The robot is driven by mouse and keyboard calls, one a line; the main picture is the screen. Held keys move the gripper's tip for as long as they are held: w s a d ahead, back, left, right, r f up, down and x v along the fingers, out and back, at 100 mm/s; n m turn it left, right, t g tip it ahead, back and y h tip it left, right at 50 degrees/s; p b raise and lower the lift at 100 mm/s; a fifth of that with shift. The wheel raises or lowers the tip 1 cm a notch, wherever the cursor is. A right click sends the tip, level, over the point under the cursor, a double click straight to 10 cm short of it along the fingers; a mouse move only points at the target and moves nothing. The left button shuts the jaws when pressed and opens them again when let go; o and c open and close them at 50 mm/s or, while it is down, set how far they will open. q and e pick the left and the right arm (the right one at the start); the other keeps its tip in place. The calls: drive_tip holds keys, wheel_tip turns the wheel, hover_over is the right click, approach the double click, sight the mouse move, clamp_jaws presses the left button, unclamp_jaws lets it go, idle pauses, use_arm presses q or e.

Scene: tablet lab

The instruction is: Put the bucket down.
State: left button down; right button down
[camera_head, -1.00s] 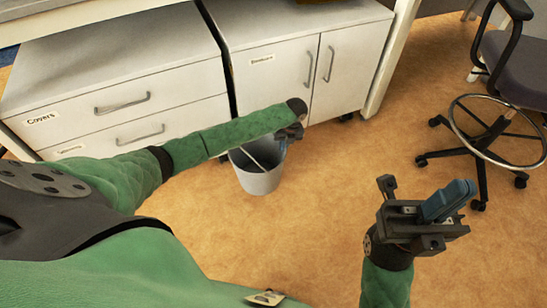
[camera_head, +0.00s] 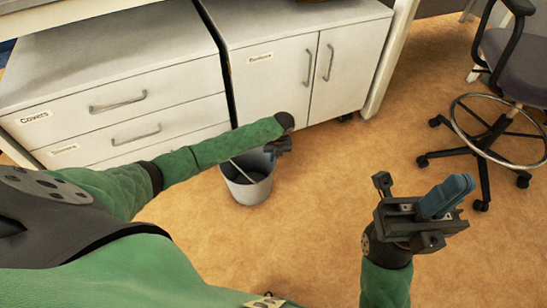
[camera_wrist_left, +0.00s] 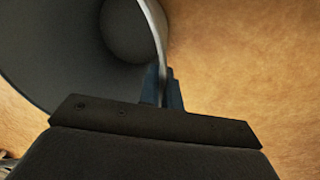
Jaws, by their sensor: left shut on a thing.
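The grey bucket (camera_head: 252,190) hangs upright under my left arm, in front of the white cabinets. I cannot tell whether its base touches the floor. My left gripper (camera_head: 277,150) is at the bucket's far right rim, partly hidden behind the arm's end. In the left wrist view, the blue fingertips (camera_wrist_left: 164,87) are shut on the rim of the bucket (camera_wrist_left: 80,60), whose dark inside fills the upper left. A thin pale handle (camera_head: 242,171) crosses the bucket's opening. My right gripper (camera_head: 447,196) is raised at the right, away from the bucket, its blue fingers together and apparently empty.
A drawer cabinet (camera_head: 140,110) and a two-door cabinet (camera_head: 290,75) stand behind the bucket. A wheeled chair (camera_head: 500,120) with a foot ring stands at the right. Orange-brown floor (camera_head: 310,220) is clear between the bucket and my right gripper.

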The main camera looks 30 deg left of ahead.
use_arm(q)
drive_tip(key=c, duration=1.6)
unclamp_jaws()
drive_tip(key=shift+f, duration=0.1)
